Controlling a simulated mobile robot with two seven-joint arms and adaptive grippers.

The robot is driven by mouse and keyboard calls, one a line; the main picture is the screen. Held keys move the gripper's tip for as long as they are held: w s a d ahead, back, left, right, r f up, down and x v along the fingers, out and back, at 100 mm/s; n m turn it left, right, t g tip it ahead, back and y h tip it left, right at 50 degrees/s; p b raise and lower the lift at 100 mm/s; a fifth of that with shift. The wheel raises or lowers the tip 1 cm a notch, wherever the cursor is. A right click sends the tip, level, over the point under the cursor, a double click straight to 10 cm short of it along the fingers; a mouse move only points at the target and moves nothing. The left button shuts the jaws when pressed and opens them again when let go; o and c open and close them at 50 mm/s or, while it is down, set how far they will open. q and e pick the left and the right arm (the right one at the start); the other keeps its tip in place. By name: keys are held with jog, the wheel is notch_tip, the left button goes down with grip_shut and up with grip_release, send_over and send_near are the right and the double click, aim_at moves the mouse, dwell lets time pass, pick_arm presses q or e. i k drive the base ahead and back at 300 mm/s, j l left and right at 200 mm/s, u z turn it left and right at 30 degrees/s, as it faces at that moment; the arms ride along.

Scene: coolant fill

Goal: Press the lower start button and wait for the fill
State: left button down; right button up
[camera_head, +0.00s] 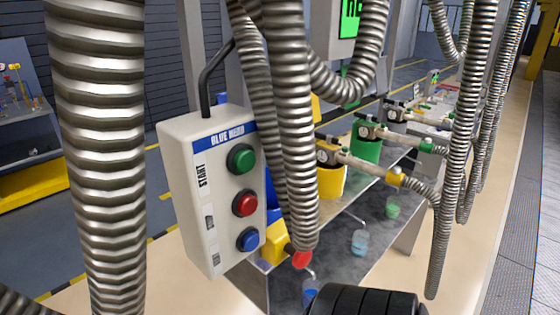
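The word START is beside the green button; the lower labels are too small to read. Nothing touches the buttons. A small vessel with blue liquid (311,298) stands low beyond the box, partly cut off by the frame. I see neither gripper.
A thick metal hose (97,150) hangs close at the left, and another hose (298,150) hangs just right of the box. A black ribbed object (365,301) blocks the bottom edge. Yellow and green containers (331,180) and hose fittings line the metal bench behind.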

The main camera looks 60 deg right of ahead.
aim_at(244, 160)
jog(key=z, duration=1.6)
